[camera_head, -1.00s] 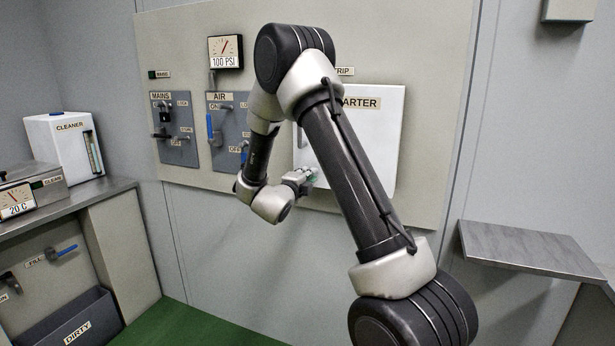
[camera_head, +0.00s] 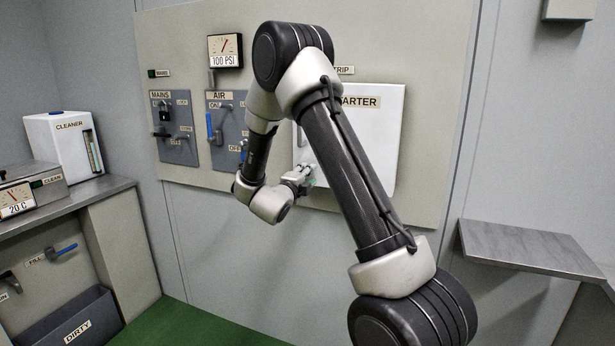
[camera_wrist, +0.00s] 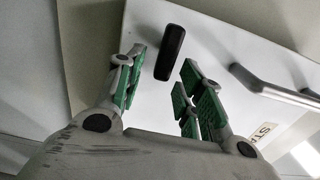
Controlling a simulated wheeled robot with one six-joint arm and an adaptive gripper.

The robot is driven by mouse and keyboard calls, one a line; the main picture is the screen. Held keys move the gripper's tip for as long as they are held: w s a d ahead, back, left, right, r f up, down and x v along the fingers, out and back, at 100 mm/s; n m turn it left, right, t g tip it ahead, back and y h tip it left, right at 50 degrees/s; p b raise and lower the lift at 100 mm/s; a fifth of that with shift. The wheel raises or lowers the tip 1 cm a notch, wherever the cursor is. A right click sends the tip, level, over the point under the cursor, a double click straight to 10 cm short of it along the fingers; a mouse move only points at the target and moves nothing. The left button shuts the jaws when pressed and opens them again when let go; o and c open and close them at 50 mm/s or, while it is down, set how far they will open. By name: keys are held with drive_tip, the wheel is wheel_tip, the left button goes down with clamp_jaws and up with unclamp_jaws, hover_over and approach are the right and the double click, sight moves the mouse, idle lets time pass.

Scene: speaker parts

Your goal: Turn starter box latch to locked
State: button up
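The starter box (camera_head: 375,135) is a white box on the wall panel, partly hidden behind my arm in the head view. In the wrist view its white face (camera_wrist: 215,50) fills the middle. A dark, elongated latch (camera_wrist: 170,52) stands on that face near the box's edge, tilted slightly in the picture. My gripper (camera_wrist: 160,85) is open, with green pads on its two fingers. The latch shows between and just beyond the fingertips, with a gap to each side; I see no contact. In the head view my gripper (camera_head: 305,178) is at the box's lower left.
A silver bar handle (camera_wrist: 285,92) is on the box face, right of the fingers. The AIR panel (camera_head: 226,130) and MAINS panel (camera_head: 173,130) are left of the box. A grey shelf (camera_head: 530,250) juts out at the right.

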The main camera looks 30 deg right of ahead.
drive_tip(key=v, duration=1.1)
drive_tip(key=shift+s, duration=0.2)
drive_tip(key=shift+a, duration=0.15)
